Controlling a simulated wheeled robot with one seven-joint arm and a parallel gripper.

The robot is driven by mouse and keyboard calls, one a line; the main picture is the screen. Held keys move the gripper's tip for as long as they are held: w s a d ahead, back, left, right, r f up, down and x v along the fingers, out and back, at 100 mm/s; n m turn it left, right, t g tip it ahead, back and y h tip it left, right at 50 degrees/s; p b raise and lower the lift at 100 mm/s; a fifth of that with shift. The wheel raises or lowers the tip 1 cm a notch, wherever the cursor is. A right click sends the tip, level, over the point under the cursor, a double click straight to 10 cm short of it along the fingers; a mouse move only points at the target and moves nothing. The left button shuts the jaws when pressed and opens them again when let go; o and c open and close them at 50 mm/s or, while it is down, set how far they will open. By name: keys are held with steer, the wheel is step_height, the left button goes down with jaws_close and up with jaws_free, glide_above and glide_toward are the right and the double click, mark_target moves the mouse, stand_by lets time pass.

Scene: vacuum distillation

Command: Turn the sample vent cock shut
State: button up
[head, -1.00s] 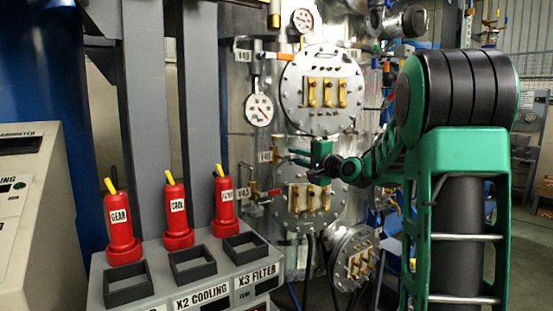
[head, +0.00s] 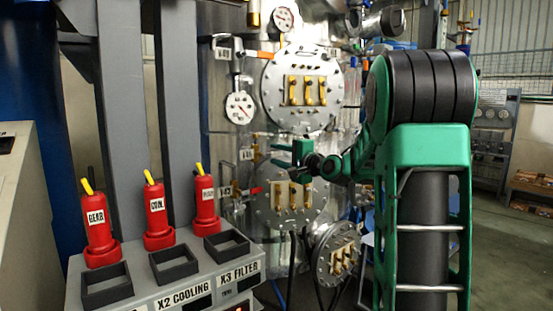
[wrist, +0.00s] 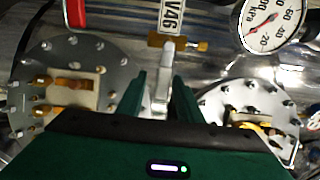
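A small brass valve (wrist: 190,45) with a tag reading V46 (wrist: 172,15) sits on the metal vessel in the wrist view. Its grey lever (wrist: 163,75) points toward my gripper (wrist: 158,88) and lies between the two green fingers. The fingers are apart, with a gap visible on both sides of the lever. In the head view my gripper (head: 281,155) reaches left, in front of the vessel near the V46 tag (head: 247,154). The lever cannot be made out there. No frame names the sample vent cock.
A red valve handle (wrist: 76,14) and a pressure gauge (wrist: 270,22) flank the valve. Bolted flanges (head: 302,115) bulge from the vessel. A grey stand (head: 190,288) with several red bottles is at left. Floor is open at far right.

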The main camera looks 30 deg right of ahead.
steer(key=s, duration=1)
steer(key=shift+s+d, duration=0.3)
steer(key=shift+d, duration=0.15)
steer(key=shift+f, duration=0.1)
